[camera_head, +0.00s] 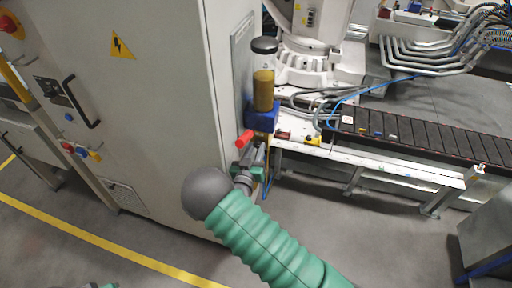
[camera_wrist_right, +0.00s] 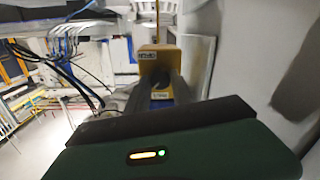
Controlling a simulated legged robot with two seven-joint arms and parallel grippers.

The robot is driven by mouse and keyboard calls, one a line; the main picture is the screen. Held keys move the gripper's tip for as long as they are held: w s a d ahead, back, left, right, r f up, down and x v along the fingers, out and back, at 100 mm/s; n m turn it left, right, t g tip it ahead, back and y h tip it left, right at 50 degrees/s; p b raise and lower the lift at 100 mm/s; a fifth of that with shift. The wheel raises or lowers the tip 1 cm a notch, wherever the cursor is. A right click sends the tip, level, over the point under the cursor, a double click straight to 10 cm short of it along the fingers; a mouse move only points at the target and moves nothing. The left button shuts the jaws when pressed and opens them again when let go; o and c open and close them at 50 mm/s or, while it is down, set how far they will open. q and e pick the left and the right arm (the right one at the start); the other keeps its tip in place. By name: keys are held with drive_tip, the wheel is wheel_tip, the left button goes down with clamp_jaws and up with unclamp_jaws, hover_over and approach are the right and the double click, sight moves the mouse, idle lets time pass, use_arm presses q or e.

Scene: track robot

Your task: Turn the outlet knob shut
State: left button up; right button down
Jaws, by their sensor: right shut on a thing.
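The filter unit (camera_head: 263,90) stands upright on the side of a grey cabinet, with an amber bowl, a black cap and a blue block (camera_head: 262,118). A red handle (camera_head: 244,138) sticks out to the left below the block. My right gripper (camera_head: 253,154) reaches in from below, close under the block. In the right wrist view, its two fingers (camera_wrist_right: 158,86) close on a dark round knob (camera_wrist_right: 158,76), which I take as the outlet knob, in front of a yellow block (camera_wrist_right: 160,60). The fingers hide most of the knob, so its turn cannot be told.
The cabinet (camera_head: 150,130) fills the left, with a black door handle (camera_head: 80,103). A conveyor (camera_head: 420,140) on a white frame runs to the right, with a white robot base (camera_head: 315,65) and a blue cable (camera_head: 350,97) behind. The floor (camera_head: 370,235) at lower right is clear.

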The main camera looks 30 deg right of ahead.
drive_tip(key=n+p, duration=0.1)
drive_tip(key=n, duration=0.3)
drive_tip(key=shift+a, duration=0.15)
drive_tip(key=shift+w+f+n+p, duration=0.1)
drive_tip(key=shift+n+p, duration=0.6)
drive_tip(key=shift+n, duration=1.4)
drive_tip(key=shift+a+g, duration=0.1)
drive_tip(key=shift+g, duration=0.2)
drive_tip(key=c, duration=1.1)
unclamp_jaws()
